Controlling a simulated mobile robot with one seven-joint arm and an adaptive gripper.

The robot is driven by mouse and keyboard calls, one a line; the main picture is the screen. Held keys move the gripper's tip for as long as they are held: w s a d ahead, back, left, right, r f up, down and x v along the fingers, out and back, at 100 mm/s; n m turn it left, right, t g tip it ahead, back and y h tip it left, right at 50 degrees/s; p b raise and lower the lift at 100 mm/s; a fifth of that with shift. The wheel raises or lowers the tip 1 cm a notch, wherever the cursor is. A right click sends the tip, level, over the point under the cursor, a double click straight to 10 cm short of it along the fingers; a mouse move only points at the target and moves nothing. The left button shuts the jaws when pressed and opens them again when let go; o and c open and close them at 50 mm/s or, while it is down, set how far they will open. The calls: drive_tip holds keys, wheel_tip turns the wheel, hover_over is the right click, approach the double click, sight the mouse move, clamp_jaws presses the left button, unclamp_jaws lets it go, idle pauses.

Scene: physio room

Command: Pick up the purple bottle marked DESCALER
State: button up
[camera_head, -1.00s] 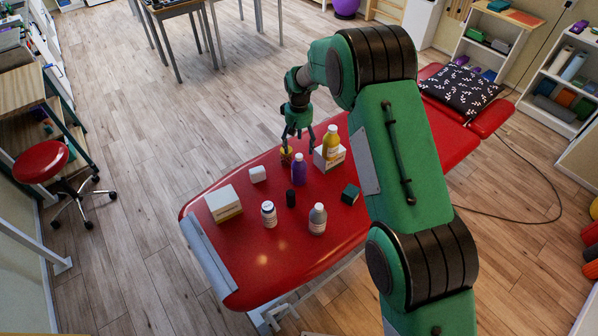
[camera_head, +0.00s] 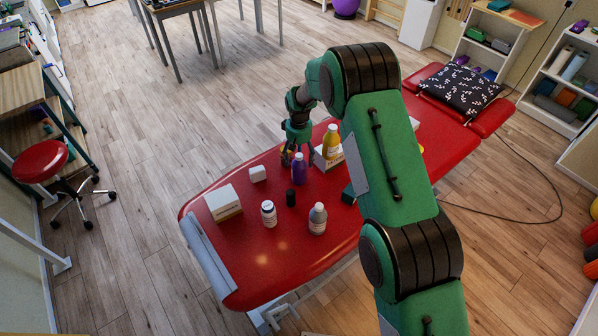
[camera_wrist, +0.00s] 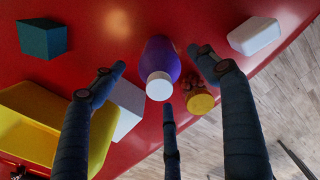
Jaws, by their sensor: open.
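The purple bottle (camera_head: 299,172) stands upright on the red treatment table (camera_head: 262,262). Its label cannot be read. In the wrist view the purple bottle (camera_wrist: 164,55) shows its white cap, pointing toward the camera. My gripper (camera_head: 293,153) is open, just behind the bottle in the head view. In the wrist view its fingers (camera_wrist: 158,75) are spread, one on the left, one on the right and one below the cap. The bottle lies between the left and right fingers, with no clear contact. Part of its far side is hidden.
A yellow bottle (camera_head: 331,141) and white box (camera_head: 327,162) stand close to its right. A small yellow-capped jar (camera_wrist: 200,102) is near the right finger.

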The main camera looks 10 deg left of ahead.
sight(299, 166)
drive_tip(key=shift+f, duration=0.25)
drive_tip(key=shift+f, duration=0.15)
drive_tip(key=shift+f, duration=2.45)
drive_tip(key=c, duration=1.8)
drive_tip(key=shift+r, duration=0.15)
drive_tip(key=shift+w+r, duration=0.1)
drive_tip(key=shift+r, duration=1.7)
drive_tip(key=s+d, duration=0.2)
drive_tip(key=s, duration=0.3)
drive_tip(key=s+d, duration=0.2)
drive_tip(key=s, duration=0.3)
drive_tip(key=s+d+r, duration=0.1)
drive_tip(key=s+d, duration=0.1)
drive_tip(key=s, duration=0.3)
drive_tip(key=shift+r+p, duration=0.1)
drive_tip(key=shift+p, duration=0.25)
